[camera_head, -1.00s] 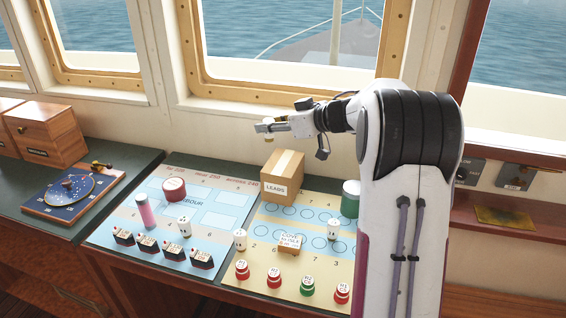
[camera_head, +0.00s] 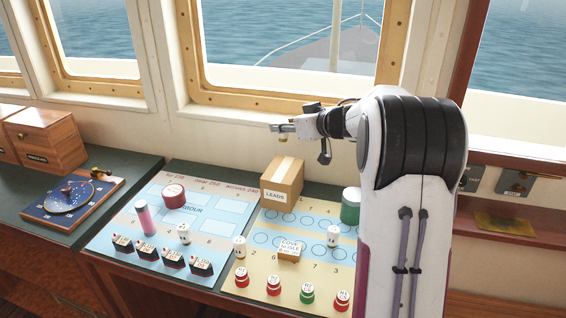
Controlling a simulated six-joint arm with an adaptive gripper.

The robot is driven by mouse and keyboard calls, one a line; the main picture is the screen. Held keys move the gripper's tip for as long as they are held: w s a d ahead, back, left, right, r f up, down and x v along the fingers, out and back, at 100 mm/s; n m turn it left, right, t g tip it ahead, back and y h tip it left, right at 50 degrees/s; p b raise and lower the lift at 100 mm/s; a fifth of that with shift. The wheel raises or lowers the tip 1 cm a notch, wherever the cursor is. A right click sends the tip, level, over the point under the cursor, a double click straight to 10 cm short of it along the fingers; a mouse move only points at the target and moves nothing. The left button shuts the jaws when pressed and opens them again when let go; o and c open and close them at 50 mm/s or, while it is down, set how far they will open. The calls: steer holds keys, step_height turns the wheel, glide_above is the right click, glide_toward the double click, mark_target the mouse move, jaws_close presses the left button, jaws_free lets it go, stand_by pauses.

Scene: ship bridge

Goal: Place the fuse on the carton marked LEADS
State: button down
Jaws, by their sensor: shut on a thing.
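The carton marked LEADS (camera_head: 275,196), a brown box with a pale tape strip, stands upright at the back of the yellow-and-blue board, left of my arm. My gripper (camera_head: 274,128) is above the carton and apart from it, in front of the window sill, pointing left. Its fingers are shut on the fuse, which is small and pale between the fingertips and hard to make out at this size. The carton's top is bare.
A green cylinder (camera_head: 350,207) stands right of the carton, close to my arm. A small CLOVE carton (camera_head: 289,251), white pieces and red and green knobs stand in front. A red cylinder (camera_head: 174,196) and a pink one (camera_head: 146,219) stand on the left board (camera_head: 117,232).

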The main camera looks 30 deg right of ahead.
steer(key=shift+f, duration=2.9)
steer(key=shift+f, duration=0.1)
steer(key=shift+f, duration=1.75)
steer(key=shift+f, duration=0.1)
steer(key=c, duration=1.8)
jaws_free()
steer(key=shift+v, duration=6.1)
steer(key=shift+w, duration=0.1)
